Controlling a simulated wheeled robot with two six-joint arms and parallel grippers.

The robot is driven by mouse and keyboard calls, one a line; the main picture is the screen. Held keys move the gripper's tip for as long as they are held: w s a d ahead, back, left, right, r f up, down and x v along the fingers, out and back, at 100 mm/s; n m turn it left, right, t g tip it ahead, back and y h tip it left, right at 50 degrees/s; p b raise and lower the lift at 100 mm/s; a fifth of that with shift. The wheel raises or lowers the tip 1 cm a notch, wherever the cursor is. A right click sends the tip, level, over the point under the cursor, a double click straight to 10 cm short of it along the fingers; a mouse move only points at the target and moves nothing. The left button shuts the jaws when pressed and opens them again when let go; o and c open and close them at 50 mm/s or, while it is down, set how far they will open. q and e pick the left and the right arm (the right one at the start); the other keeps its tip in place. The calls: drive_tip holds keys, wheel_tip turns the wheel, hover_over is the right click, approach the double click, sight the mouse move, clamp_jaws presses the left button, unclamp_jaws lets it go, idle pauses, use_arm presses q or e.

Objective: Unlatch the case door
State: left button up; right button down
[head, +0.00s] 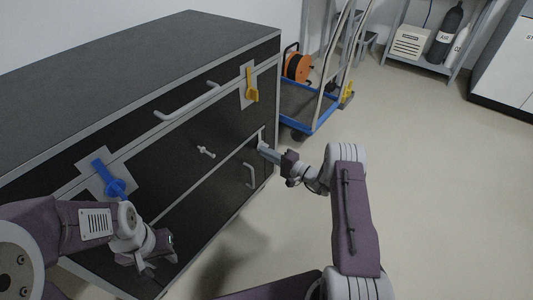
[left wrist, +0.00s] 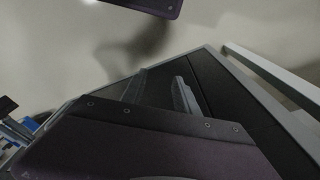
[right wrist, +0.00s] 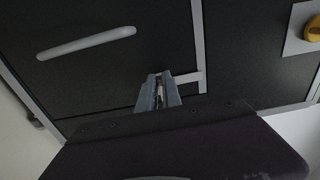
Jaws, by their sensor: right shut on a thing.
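The case is a black cabinet (head: 130,75) with grey edging. A yellow lever latch (head: 251,85) sits on a grey plate at its upper right, and also shows in the right wrist view (right wrist: 313,30). A blue latch (head: 108,178) sits on a plate at the left. My right gripper (head: 263,147) is at the cabinet front near its right edge, below the yellow latch. Its fingers (right wrist: 158,92) are shut on a thin pale grey piece (right wrist: 188,77), mostly hidden by them. My left gripper (head: 148,268) is open and empty before the lower left front.
A long bar handle (head: 187,101), a small T-shaped knob (head: 206,152) and a lower handle (head: 250,175) stick out from the front. A blue trolley (head: 308,107) with an orange reel stands behind the cabinet's right end. The floor (head: 440,190) at right is clear.

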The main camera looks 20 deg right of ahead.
idle(0.4)
drive_tip(key=c, duration=1.5)
unclamp_jaws()
drive_tip(key=p+v, duration=0.4)
drive_tip(key=v, duration=0.5)
drive_tip(key=shift+p, duration=0.4)
drive_tip(key=shift+d+f, duration=0.1)
